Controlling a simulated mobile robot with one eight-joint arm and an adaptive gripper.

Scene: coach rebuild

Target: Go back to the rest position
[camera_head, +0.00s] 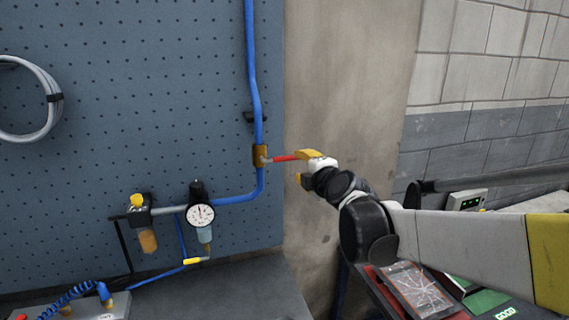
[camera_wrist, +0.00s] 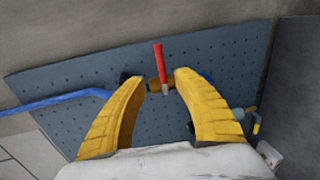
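My gripper (camera_head: 301,165) is at the end of my arm, which reaches in from the right, just right of the red valve handle (camera_head: 284,158). In the wrist view the two yellow fingers of my gripper (camera_wrist: 159,84) stand apart with a gap between them. The red handle (camera_wrist: 160,60) shows beyond that gap, and nothing is seen gripped. The handle sits on a brass valve (camera_head: 260,156) in the blue pipe (camera_head: 255,75) and points right, roughly level, in the head view. Whether a fingertip touches the handle is hard to tell.
A blue pegboard (camera_head: 130,90) carries the pipe, a pressure gauge (camera_head: 200,215), an amber-bowled filter (camera_head: 146,238) and a grey hose coil (camera_head: 30,100). A concrete pillar (camera_head: 345,70) stands behind my gripper.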

